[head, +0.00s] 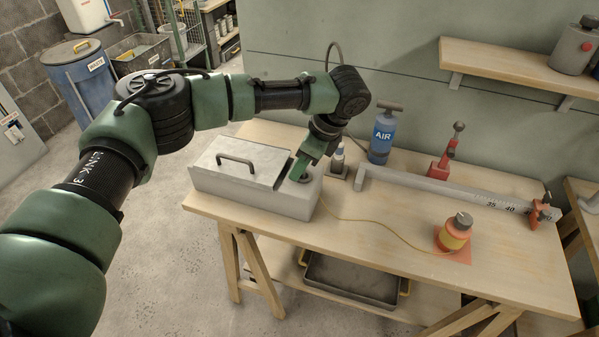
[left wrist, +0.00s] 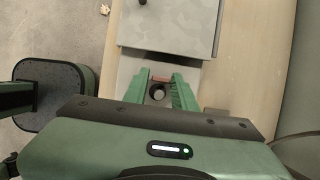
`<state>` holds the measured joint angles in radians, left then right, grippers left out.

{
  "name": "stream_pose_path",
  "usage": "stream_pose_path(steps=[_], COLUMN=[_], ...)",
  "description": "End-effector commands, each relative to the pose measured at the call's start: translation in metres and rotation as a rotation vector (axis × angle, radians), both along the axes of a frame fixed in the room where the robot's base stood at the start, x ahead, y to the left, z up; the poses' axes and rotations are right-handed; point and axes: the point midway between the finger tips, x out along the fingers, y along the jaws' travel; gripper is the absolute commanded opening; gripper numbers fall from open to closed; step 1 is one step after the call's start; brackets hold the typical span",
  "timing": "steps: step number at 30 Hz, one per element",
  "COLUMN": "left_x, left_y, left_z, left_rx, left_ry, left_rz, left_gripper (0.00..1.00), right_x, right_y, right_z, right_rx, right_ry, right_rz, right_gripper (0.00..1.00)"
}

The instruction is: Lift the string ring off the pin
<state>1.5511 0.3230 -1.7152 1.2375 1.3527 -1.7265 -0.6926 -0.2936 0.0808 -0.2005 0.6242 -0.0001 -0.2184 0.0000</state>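A thin yellow string (head: 385,226) runs from the right end of the grey box (head: 222,184) across the table to an orange and yellow reel (head: 455,232). My left gripper (head: 300,172) points down over the open right end of the box, close above a dark round opening. In the left wrist view its two green fingers (left wrist: 160,80) stand apart. A dark round hole (left wrist: 157,93) and a small reddish-brown piece show between them, and nothing is clearly gripped. I cannot make out the string ring or the pin. My right gripper is out of view.
A metal lid with a black handle (head: 236,162) covers the box's left part. Behind stand a blue AIR pump (head: 383,135), a red clamp-like stand (head: 444,160) and a long grey ruler bar (head: 440,188). The table's front middle is clear except for the string.

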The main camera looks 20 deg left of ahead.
Motion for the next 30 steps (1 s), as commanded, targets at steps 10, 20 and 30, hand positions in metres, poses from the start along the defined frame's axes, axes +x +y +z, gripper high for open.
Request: stream_pose_path(steps=[10,20,30], left_x=[0.000,0.000,0.001], left_y=[0.000,-0.001,-0.001], left_z=[0.000,0.015,0.081], left_rx=[0.000,-0.002,-0.002], left_ry=[0.000,-0.001,-0.003], left_rz=[-0.001,0.000,0.000], left_gripper=[0.00,0.00,0.00], right_x=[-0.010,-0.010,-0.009], right_y=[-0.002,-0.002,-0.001], right_z=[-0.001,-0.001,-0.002], right_rx=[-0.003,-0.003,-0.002], right_ry=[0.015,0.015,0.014], right_rz=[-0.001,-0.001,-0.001], right_gripper=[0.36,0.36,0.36])
